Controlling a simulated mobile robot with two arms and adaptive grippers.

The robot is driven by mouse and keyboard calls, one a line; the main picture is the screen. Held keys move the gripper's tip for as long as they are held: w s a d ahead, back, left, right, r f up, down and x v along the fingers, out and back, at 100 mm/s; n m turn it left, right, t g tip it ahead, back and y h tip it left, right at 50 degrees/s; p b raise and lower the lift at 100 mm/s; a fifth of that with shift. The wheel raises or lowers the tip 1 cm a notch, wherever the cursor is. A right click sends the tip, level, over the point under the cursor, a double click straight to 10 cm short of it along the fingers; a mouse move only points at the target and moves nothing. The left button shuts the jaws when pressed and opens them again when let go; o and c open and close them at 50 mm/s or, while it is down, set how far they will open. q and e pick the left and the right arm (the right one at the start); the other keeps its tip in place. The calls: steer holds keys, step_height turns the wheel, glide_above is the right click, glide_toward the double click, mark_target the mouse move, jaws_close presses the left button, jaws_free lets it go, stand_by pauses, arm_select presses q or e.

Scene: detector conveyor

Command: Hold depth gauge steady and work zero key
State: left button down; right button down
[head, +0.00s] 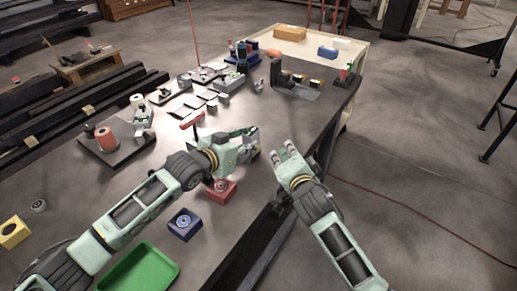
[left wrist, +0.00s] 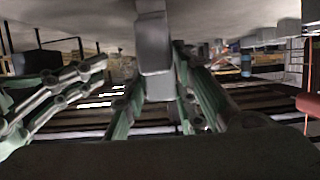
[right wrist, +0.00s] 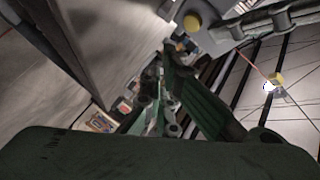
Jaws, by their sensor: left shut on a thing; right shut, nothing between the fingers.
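My left gripper (head: 250,143) is above the right side of the dark table. It is shut on a grey block-like thing, probably the depth gauge (left wrist: 155,50), which stands between the fingers in the left wrist view. In the head view the gripper mostly hides it. My right gripper (head: 286,152) is shut and empty, just right of the left gripper, with a small gap between them. In the right wrist view a round yellow spot (right wrist: 192,22) shows on a grey body beside linked metal fingers; I cannot tell for sure that it is the zero key.
A dark stand with orange and white rolls (head: 106,138) is at left. Boxes and small devices crowd the far end.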

steer(key=shift+w+a, duration=0.75)
steer(key=shift+a, duration=0.3)
steer(key=shift+a, duration=0.15)
stand_by(0.6)
steer(key=shift+w+a, duration=0.2)
steer(key=shift+w, duration=0.05)
steer(key=shift+w+a, duration=0.25)
steer(key=shift+a, duration=0.1)
stand_by(0.9)
steer(key=shift+s+d, duration=0.5)
steer(key=shift+d, duration=0.2)
steer(key=shift+s+d, duration=0.75)
steer(key=shift+d, duration=0.3)
steer(key=shift+s+d, duration=0.75)
steer(key=shift+d, duration=0.25)
